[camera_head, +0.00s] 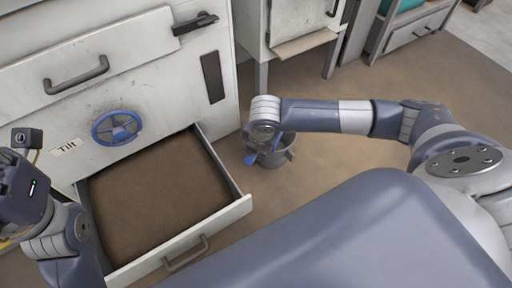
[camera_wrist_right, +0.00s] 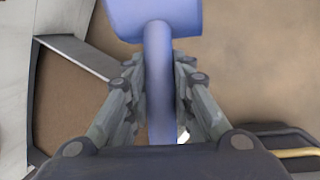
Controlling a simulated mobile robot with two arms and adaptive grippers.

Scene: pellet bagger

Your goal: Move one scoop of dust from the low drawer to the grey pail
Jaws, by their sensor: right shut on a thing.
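The low drawer (camera_head: 238,211) stands open at the lower left, holding a wide flat bed of brown dust (camera_head: 155,195). My right gripper (camera_head: 262,142) is over the grey pail (camera_head: 287,152), on the floor right of the drawer, and hides part of it. The right wrist view shows this gripper (camera_wrist_right: 158,100) shut on the handle of a blue scoop (camera_wrist_right: 155,15). The scoop also shows in the head view (camera_head: 250,158), at the pail's left side; whether it holds dust cannot be told. My left gripper (camera_head: 25,188) is at the left edge, fingers not clear.
The white cabinet has an upper drawer handle (camera_head: 76,75), a blue handwheel (camera_head: 116,128) and a "Tilt" label (camera_head: 67,146). A second cabinet on legs (camera_head: 290,25) and a shelf unit (camera_head: 415,28) stand behind. The brown floor around the pail is clear.

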